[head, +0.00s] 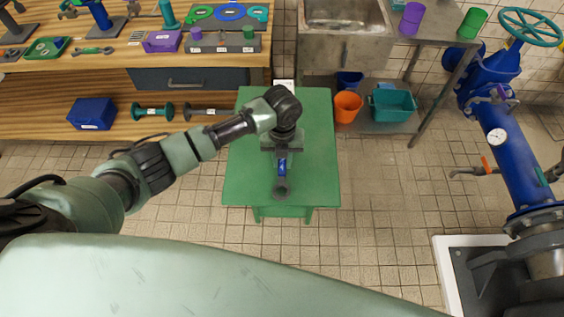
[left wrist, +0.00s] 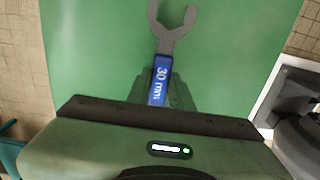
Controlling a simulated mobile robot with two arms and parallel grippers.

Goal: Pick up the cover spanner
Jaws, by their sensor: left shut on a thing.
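The cover spanner (head: 281,182) has a grey open-ended jaw and a blue handle. In the head view it shows over the green table (head: 245,150), its jaw pointing toward the front edge. In the left wrist view the spanner (left wrist: 162,55) points away from the gripper, and its blue handle reads "30 mm". My left gripper (head: 281,155) is over the table and shut on the blue handle. The rear of the handle is hidden by the gripper. I cannot tell whether the spanner touches the table. My right gripper is not in view.
A wooden workbench (head: 60,62) with tools stands at the back left. A sink (head: 345,17) is behind the table, with an orange bucket (head: 347,106) and a teal bin (head: 391,104) near it. Blue pipework (head: 515,150) stands at the right. The tiled floor between is clear.

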